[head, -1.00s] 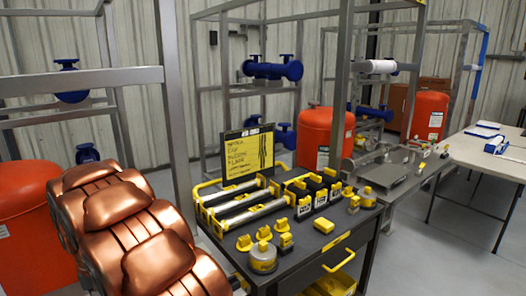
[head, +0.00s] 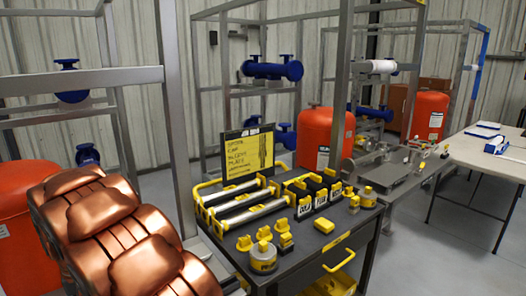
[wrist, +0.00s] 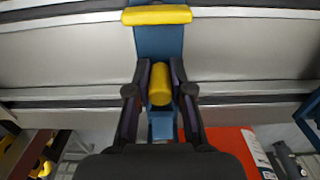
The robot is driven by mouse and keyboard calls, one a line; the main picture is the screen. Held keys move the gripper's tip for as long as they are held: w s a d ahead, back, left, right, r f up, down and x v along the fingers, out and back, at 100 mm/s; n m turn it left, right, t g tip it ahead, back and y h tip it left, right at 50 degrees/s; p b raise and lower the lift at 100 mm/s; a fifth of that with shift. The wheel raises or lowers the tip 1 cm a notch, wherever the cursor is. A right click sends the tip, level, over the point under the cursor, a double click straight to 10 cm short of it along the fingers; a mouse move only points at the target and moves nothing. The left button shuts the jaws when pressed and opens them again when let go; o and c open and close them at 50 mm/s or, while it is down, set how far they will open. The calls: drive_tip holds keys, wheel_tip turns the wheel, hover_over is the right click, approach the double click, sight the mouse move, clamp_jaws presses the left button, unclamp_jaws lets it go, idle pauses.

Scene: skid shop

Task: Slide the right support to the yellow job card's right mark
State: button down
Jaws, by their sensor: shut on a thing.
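The yellow job card (head: 250,152) stands upright in a dark frame at the back of the tool cart; its lettering and dark marks are too small to read surely. In the wrist view, my gripper (wrist: 160,72) is shut on a yellow grip (wrist: 160,86) on a blue support (wrist: 155,42). A yellow bar (wrist: 157,15) crosses the support higher up. The support lies across long grey rails or a beam (wrist: 70,65). I cannot tell how far it is from any mark. The gripper and this support are not visible in the head view.
The black tool cart (head: 325,246) carries yellow-handled tools and several yellow-topped blocks. Grey steel frames (head: 178,130) and orange tanks (head: 325,138) stand around it. A white table (head: 480,152) is at the right. An orange surface (wrist: 228,148) shows below the beam in the wrist view.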

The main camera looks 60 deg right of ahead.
drive_tip(key=shift+w+a, duration=0.35)
drive_tip(key=shift+a, duration=0.4)
idle(0.6)
drive_tip(key=c, duration=1)
unclamp_jaws()
drive_tip(key=shift+c, duration=0.2)
drive_tip(key=shift+r, duration=0.15)
drive_tip(key=shift+r+p, duration=0.8)
drive_tip(key=shift+r, duration=2.55)
drive_tip(key=shift+s, duration=0.1)
